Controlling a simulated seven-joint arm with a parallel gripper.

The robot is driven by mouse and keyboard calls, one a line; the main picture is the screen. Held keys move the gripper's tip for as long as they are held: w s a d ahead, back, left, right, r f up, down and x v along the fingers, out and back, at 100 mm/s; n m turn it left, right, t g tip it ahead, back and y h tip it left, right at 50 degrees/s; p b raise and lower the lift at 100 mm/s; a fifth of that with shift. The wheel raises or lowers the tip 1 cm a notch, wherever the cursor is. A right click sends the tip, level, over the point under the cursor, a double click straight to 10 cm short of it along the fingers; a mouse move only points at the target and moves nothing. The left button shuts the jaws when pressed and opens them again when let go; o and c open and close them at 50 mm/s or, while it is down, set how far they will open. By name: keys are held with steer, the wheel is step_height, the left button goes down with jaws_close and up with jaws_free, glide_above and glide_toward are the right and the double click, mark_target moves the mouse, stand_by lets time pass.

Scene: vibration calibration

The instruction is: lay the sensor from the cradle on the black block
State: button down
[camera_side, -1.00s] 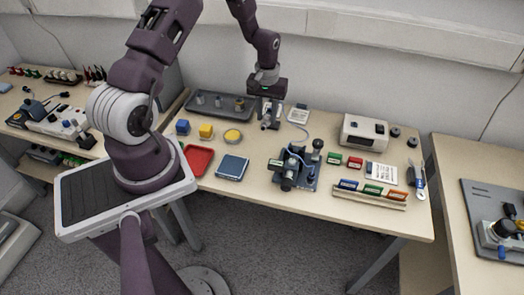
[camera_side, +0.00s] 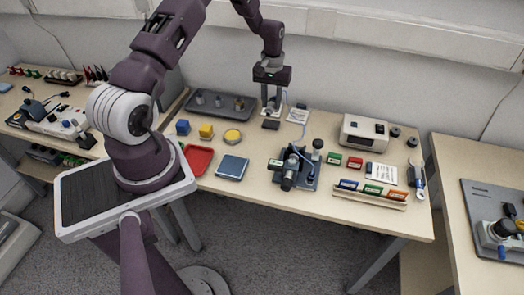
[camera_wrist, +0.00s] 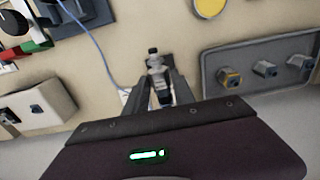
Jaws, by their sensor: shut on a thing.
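My gripper (camera_side: 271,108) hangs over the back middle of the table, shut on the sensor. In the wrist view the sensor (camera_wrist: 155,66) is a small grey cylinder with a dark end, held between the fingertips (camera_wrist: 157,88). A blue cable (camera_wrist: 92,38) runs beside the gripper. In the side view a small dark block (camera_side: 270,124) lies on the table just below the fingertips, with a gap above it. It also shows partly behind the sensor in the wrist view (camera_wrist: 168,60). I cannot tell whether it is the cradle or the black block.
A grey tray (camera_side: 238,116) with several metal pieces is left of my gripper; a white card (camera_side: 298,116) is right. The shaker-like device (camera_side: 289,176) stands in front, with the cable running to it. A white instrument (camera_side: 363,132) stands back right.

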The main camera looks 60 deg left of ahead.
steer(key=shift+w+a, duration=0.45)
steer(key=shift+f, duration=0.1)
steer(key=shift+f, duration=1.4)
steer(key=shift+f, duration=0.1)
steer(key=shift+f, duration=0.65)
steer(key=shift+f, duration=0.2)
steer(key=shift+f, duration=0.2)
steer(key=shift+f, duration=0.6)
stand_by(1.2)
